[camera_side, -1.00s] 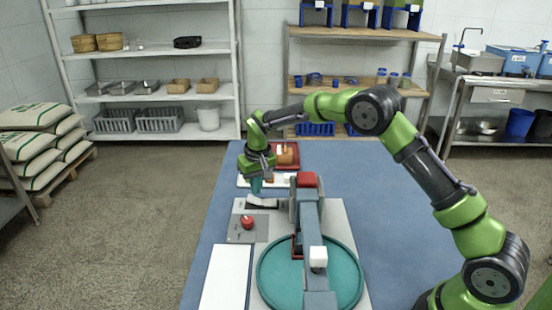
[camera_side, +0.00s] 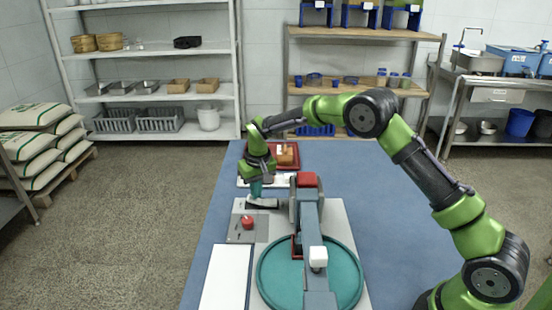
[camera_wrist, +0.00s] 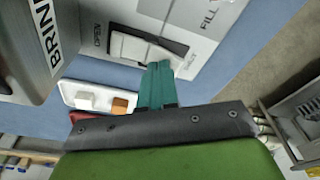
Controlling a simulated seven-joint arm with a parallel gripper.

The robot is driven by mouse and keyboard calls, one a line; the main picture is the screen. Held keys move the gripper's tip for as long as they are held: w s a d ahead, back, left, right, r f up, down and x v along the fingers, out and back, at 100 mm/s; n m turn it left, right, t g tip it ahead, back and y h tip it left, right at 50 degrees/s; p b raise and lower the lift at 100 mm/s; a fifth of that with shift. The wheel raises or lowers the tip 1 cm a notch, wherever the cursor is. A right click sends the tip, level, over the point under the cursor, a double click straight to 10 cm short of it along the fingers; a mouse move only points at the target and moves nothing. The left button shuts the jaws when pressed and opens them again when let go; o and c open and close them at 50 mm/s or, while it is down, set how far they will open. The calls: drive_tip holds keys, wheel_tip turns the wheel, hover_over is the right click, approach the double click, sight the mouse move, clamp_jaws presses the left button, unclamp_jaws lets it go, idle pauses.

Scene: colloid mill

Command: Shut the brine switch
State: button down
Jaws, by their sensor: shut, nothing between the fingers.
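The brine switch is a white rocker (camera_wrist: 135,46) with a dark side, set in a pale panel in the wrist view. "OPEN" is printed beside its left end and a partly hidden word ending in "T" beside its right end. It also shows in the side view (camera_side: 264,203), beside the grey machine body. My gripper (camera_wrist: 158,66) has teal fingers, shut and empty, with the tips at the rocker's right end. In the side view my gripper (camera_side: 255,195) points down at the rocker. I cannot tell whether it touches, or which way the rocker is tilted.
A red knob (camera_side: 247,222) sits on a grey plate nearer the camera. The machine's arm (camera_side: 311,235) rises right of the switch, over a round teal pan (camera_side: 345,275). A red tray (camera_side: 291,148) and a white tray (camera_wrist: 72,90) lie behind. Blue table is free at right.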

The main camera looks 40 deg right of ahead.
drive_tip(key=shift+f, duration=0.7)
idle(0.3)
drive_tip(key=shift+r, duration=3.55)
drive_tip(key=s+a+r+t, duration=0.1)
drive_tip(key=s+r, duration=0.4)
drive_tip(key=s, duration=0.6)
drive_tip(key=s+a+r+t+y, duration=0.1)
drive_tip(key=s+r, duration=0.4)
drive_tip(key=s, duration=0.6)
drive_tip(key=s+a+r+m+t+y, duration=0.1)
drive_tip(key=s+r+t, duration=0.2)
drive_tip(key=s, duration=0.8)
drive_tip(key=shift+s+r, duration=0.15)
drive_tip(key=shift+r, duration=0.75)
